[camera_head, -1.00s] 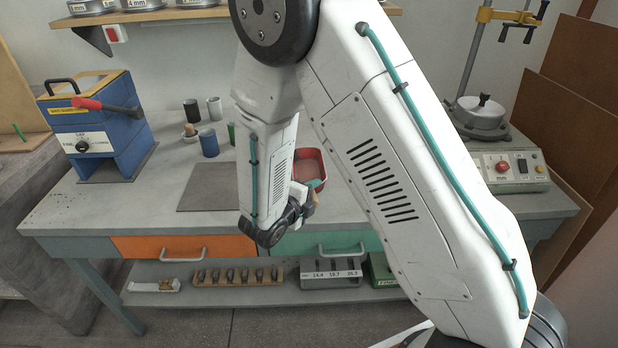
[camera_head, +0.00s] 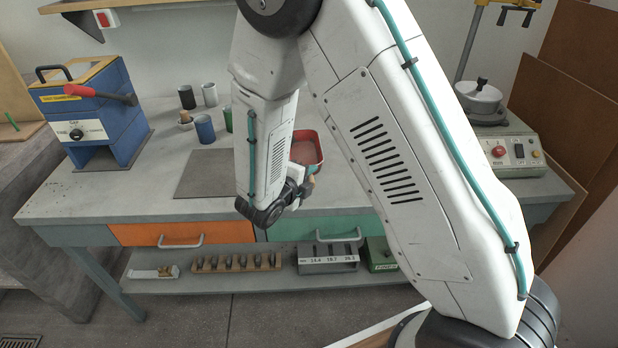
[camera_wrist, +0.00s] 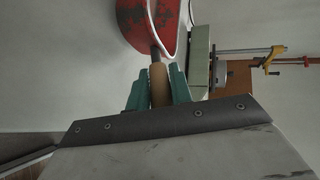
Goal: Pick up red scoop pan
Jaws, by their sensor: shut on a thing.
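The red scoop pan (camera_head: 310,148) is partly hidden behind my arm in the head view, over the right part of the bench top. In the wrist view the red pan (camera_wrist: 134,22) with worn dark patches shows at the top, its wooden handle (camera_wrist: 158,84) pointing toward my gripper. My gripper (camera_wrist: 160,88) has teal fingers, one on each side of the handle, shut on it. In the head view my gripper (camera_head: 308,186) is near the front edge of the bench. I cannot tell how far the pan is above the bench.
A blue press with a red lever (camera_head: 88,115) stands at the left of the bench (camera_head: 110,193). Several small cups (camera_head: 204,128) stand behind a dark mat (camera_head: 207,172). A control box (camera_head: 513,153) and a lidded pot (camera_head: 480,97) are at the right. Drawers and a low shelf are below.

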